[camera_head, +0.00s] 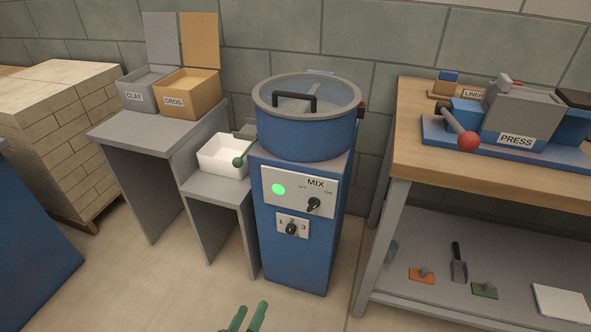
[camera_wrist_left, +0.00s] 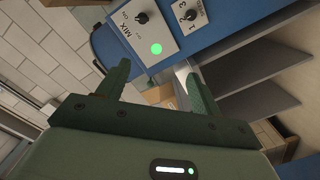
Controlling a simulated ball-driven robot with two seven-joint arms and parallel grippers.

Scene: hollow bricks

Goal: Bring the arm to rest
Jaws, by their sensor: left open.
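My left gripper (camera_head: 248,318) shows at the bottom of the head view, low in front of the blue mixer (camera_head: 306,130). Its two green fingers are apart with nothing between them. In the left wrist view the fingers of the left gripper (camera_wrist_left: 158,85) are also spread and empty, pointing toward the mixer's control panel (camera_wrist_left: 160,30). The gripper does not touch the mixer. The panel has a lit green lamp (camera_head: 278,189), an OFF/ON knob (camera_head: 313,204) and a 1-2-3 knob (camera_head: 291,229). My right gripper is not in view.
A workbench (camera_head: 420,130) with a blue PRESS (camera_head: 515,120) and red-knobbed lever stands at right, tools on its lower shelf. At left are a grey stand (camera_head: 150,135) with CLAY and GROG bins (camera_head: 187,98), a white tub (camera_head: 222,156) and stacked bricks (camera_head: 60,120). Floor in front is clear.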

